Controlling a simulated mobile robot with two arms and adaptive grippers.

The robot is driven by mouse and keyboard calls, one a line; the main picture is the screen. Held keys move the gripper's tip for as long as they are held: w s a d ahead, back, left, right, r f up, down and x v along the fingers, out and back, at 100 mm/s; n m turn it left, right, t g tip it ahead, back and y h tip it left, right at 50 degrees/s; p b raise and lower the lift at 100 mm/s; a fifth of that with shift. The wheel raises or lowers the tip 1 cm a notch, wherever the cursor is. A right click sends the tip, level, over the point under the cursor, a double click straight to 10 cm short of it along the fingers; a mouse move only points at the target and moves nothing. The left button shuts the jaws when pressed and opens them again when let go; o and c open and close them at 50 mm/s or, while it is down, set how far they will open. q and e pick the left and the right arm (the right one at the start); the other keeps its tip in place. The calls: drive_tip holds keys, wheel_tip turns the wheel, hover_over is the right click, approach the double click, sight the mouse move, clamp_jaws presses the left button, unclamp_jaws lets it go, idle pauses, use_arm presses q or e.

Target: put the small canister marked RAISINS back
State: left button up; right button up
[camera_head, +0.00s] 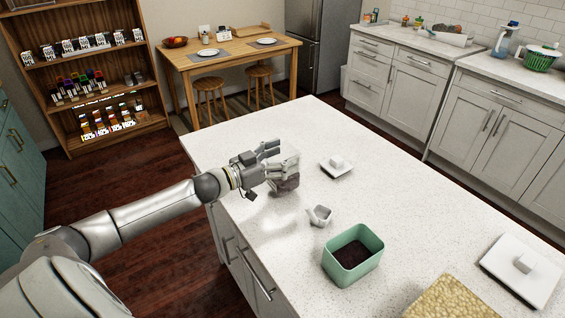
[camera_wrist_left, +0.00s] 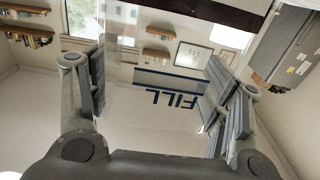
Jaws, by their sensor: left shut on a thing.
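A small clear canister (camera_head: 287,183) with dark contents in its lower part is at the island counter's left side. My left gripper (camera_head: 278,162) is shut on its upper part; I cannot tell whether its base touches the counter. In the left wrist view the fingers (camera_wrist_left: 155,95) stand on either side of the clear wall, where blue letters reading FILL (camera_wrist_left: 177,98) show upside down. No RAISINS marking is readable. A white square lid with a knob (camera_head: 337,168) lies on the counter right of the canister. My right gripper is not in view.
A small grey-white scoop (camera_head: 320,215) and an open green tub (camera_head: 373,262) with dark contents stand nearer on the counter (camera_head: 400,210). A large white lid (camera_head: 520,270) and a yellowish grainy block (camera_head: 455,300) are at right. A wooden shelf (camera_head: 85,58) holds rows of small items.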

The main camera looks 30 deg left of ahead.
use_arm(q)
wheel_tip(320, 180, down, 2)
drive_tip(key=shift+f, duration=0.1)
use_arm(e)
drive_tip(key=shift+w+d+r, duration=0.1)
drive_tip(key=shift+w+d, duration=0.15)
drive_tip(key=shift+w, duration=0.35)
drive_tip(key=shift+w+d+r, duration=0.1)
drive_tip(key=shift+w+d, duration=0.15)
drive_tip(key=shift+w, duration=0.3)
use_arm(q)
drive_tip(key=o, duration=1.3)
drive_tip(key=shift+f, duration=0.1)
drive_tip(key=o, duration=0.4)
drive_tip(key=shift+c, duration=0.2)
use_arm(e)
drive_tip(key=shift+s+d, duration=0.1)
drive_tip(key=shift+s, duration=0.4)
